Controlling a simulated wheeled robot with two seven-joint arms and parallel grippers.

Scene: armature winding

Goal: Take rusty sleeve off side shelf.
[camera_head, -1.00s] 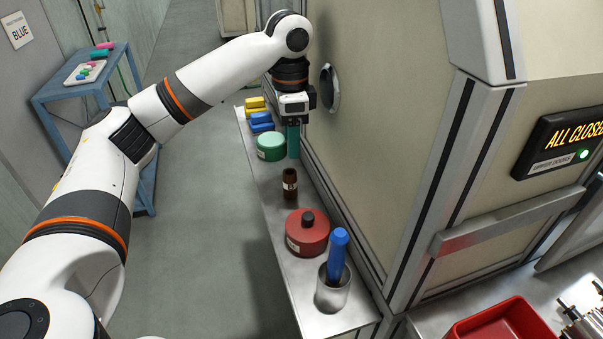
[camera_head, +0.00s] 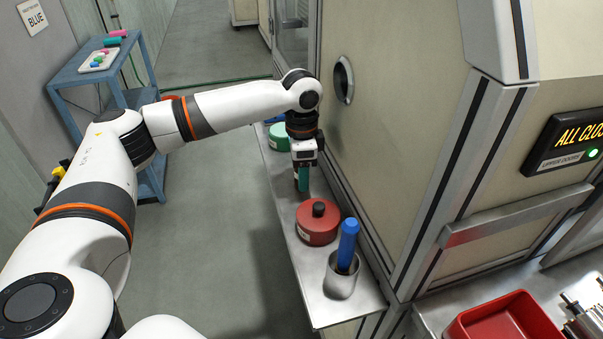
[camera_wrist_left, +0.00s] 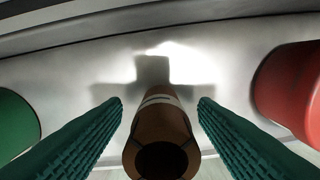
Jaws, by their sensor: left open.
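The rusty sleeve (camera_wrist_left: 160,135) is a brown, hollow cylinder standing on the side shelf (camera_wrist_left: 220,50), its open dark top facing the left wrist camera. The shelf also shows in the head view (camera_head: 315,298). My left gripper (camera_wrist_left: 160,108) is open, with a green ribbed finger on each side of the sleeve and a gap visible at each side. In the head view my left gripper (camera_head: 302,180) points down over the shelf and hides the sleeve. My right gripper is out of view.
A red round tin (camera_head: 317,226) stands just nearer than the gripper, and a green tin (camera_head: 278,138) just beyond. A cup (camera_head: 340,282) holding a blue-handled tool (camera_head: 348,243) stands at the shelf's near end. The machine wall (camera_head: 400,130) rises close along the right.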

